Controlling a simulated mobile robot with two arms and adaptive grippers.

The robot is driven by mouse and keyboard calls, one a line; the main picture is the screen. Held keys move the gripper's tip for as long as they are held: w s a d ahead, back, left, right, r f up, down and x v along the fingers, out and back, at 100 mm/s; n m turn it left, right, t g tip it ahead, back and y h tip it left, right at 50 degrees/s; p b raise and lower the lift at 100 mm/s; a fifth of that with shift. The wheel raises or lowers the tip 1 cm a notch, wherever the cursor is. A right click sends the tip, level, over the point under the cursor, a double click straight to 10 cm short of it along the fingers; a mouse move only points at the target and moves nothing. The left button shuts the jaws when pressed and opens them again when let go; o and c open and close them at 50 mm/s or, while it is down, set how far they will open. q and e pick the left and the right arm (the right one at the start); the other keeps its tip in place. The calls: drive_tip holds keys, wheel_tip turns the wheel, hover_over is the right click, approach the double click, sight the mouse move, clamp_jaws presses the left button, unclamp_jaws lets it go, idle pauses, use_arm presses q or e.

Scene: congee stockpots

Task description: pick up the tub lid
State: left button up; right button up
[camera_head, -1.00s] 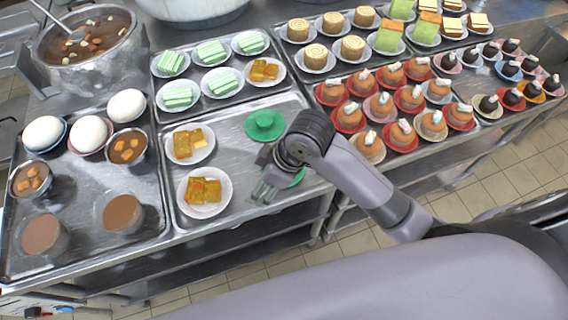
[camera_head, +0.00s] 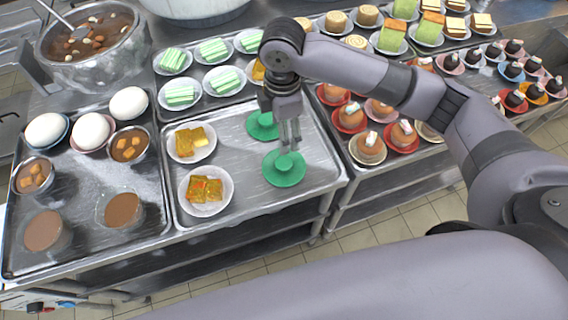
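Two green round lids with raised centre knobs lie on the metal tray. The nearer green lid (camera_head: 284,171) is fully in view at the tray's right front part. The farther green lid (camera_head: 261,127) is partly covered by my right gripper. My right gripper (camera_head: 290,143) points down just above the knob of the nearer lid, with a gap showing between its fingers and nothing held. Whether the fingertips touch the knob cannot be told. My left gripper is not in view.
Two plates of orange-topped cake (camera_head: 205,190) stand left of the lids on the same tray (camera_head: 240,215). Egg and pudding bowls (camera_head: 122,210) fill the left tray. Desserts crowd the trays behind and right. A large soup pot (camera_head: 95,60) stands at the back left.

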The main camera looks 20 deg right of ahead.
drive_tip(key=p, duration=0.1)
hover_over(284, 162)
wheel_tip(284, 162, down, 8)
drive_tip(key=shift+a+f, duration=0.1)
wheel_tip(284, 162, down, 4)
drive_tip(key=shift+p, duration=0.7)
drive_tip(key=shift+f, duration=0.6)
drive_tip(key=shift+c, duration=0.4)
drive_tip(key=c, duration=0.8)
